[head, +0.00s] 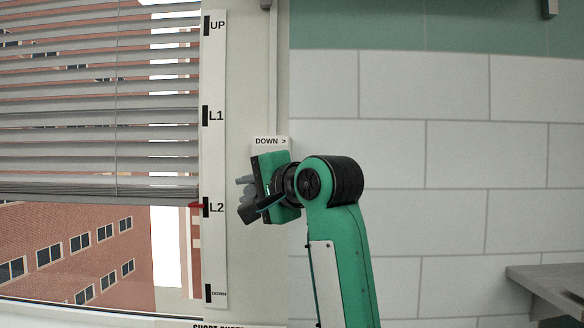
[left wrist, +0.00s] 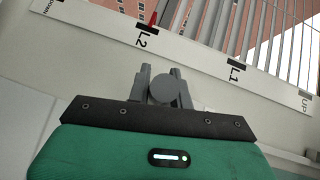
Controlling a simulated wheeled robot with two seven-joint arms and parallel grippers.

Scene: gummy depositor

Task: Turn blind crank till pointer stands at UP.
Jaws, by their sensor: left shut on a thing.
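The scale strip (head: 213,160) on the window frame carries the marks UP, L1, L2 and DOWN from top to bottom. The red pointer (head: 195,205) stands at L2; it also shows by L2 in the left wrist view (left wrist: 153,18). The blind (head: 100,120) hangs down to just above L2. My left gripper (head: 247,196) is at the frame, just right of the strip. In the left wrist view its fingers (left wrist: 160,82) are shut on the grey round-ended crank (left wrist: 172,92). The gripper hides most of the crank in the head view. My right gripper is not in view.
A small label reading "DOWN >" (head: 270,141) sits just above my gripper. A white tiled wall (head: 480,150) lies to the right, with a grey shelf (head: 550,283) at lower right. Another sign at the bottom is cut off.

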